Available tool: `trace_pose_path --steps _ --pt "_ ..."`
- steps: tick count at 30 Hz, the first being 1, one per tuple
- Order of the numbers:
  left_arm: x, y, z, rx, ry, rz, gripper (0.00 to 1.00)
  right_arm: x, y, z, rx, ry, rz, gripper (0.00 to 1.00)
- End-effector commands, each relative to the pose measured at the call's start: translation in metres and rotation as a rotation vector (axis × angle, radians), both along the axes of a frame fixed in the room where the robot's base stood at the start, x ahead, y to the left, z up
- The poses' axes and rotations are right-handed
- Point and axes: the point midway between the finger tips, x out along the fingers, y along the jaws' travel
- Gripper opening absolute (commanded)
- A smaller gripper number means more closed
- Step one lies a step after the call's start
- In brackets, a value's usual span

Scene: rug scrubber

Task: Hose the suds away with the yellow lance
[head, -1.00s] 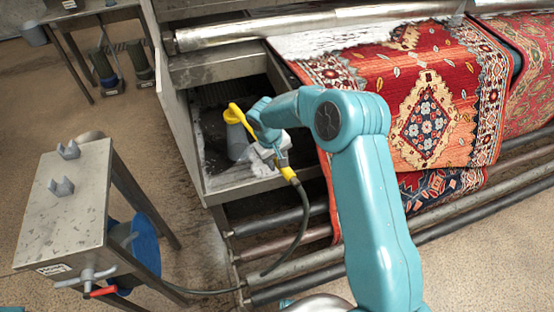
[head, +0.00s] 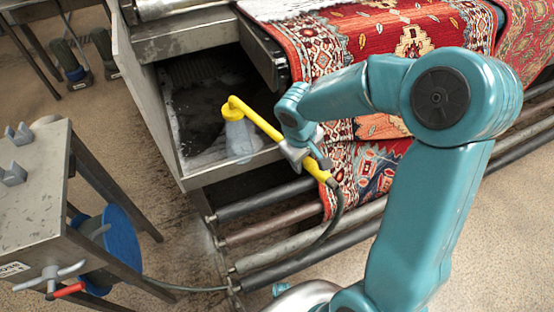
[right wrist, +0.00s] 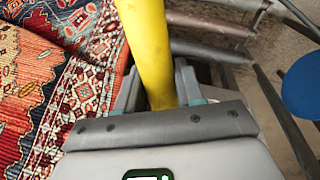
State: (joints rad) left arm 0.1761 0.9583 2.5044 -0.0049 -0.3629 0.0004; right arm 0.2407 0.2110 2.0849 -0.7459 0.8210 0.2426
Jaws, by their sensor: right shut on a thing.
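The yellow lance (head: 262,122) slants across the tray front, its head at the upper left and its dark hose at the lower right. My right gripper (head: 305,153) is shut on the lance's shaft; the lance also shows between the fingers in the right wrist view (right wrist: 150,50). A pale grey cone, seemingly spray, hangs below the lance head into the metal tray (head: 236,168). Whitish suds (head: 205,158) lie along the tray's near floor. More white suds (head: 280,8) lie on the red patterned rug (head: 375,40) at the top. My left gripper is not in view.
Metal rollers (head: 270,228) run below the tray. A steel stand (head: 35,195) with a blue hose reel (head: 122,235) and a red-handled valve (head: 65,290) is at the left. The hose (head: 325,235) loops down past the rollers. Brown floor (head: 110,185) lies between stand and machine.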

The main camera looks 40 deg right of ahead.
Motion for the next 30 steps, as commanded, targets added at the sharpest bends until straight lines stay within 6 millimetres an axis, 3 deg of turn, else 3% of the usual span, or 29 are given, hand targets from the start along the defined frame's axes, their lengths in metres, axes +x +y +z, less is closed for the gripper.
trace_pose_path --steps 1,7,30 --pt "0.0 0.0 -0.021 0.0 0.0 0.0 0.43 -0.006 -0.005 -0.009 -0.001 -0.01 -0.018 0.0" --pt "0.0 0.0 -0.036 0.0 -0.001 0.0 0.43 -0.011 -0.018 -0.001 0.0 -0.008 -0.054 0.0" --pt "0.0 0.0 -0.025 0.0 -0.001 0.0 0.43 0.017 -0.027 0.001 0.0 -0.006 -0.056 0.0"
